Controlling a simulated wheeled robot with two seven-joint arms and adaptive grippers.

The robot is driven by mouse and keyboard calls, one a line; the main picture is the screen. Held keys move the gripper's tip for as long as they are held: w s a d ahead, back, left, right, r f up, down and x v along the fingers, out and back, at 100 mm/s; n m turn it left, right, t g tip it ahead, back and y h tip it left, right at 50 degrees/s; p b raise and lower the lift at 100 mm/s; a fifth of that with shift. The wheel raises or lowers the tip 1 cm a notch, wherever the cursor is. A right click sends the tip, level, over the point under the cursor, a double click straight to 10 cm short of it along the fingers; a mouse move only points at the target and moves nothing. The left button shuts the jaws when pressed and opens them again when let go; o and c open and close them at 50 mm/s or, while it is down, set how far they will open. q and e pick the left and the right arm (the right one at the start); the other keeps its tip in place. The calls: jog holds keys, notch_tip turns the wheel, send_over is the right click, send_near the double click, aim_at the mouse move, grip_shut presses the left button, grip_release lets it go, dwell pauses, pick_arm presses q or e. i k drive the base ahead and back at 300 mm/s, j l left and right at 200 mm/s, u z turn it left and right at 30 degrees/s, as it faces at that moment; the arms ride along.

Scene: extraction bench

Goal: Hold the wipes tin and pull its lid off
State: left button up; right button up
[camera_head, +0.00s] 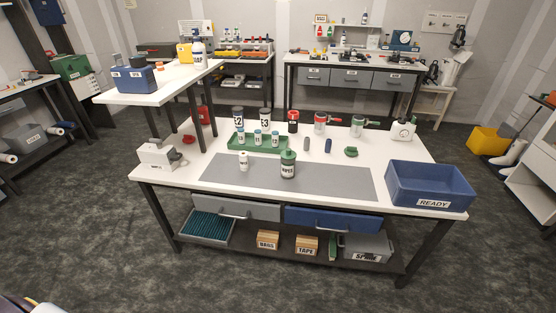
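The wipes tin appears to be the green cylinder (288,170) with a white label, whose small lettering is hard to read. It stands upright on the grey mat (225,175) near the front middle of the bench. Its green lid (288,154) sits on top. Nothing is touching the tin. Neither of my grippers can be made out in the head view.
A small white bottle (243,161) stands left of the tin. Behind are a green tray (234,142) with small containers, several canisters, and a green piece (351,152). A blue READY crate (430,187) sits at the right end. The mat's right part is clear.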

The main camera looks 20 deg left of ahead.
aim_at(287, 167)
jog(key=i+l+u, duration=0.25)
jog(key=i+u, duration=0.15)
jog(key=i, duration=0.15)
jog(key=i+l+u, duration=0.45)
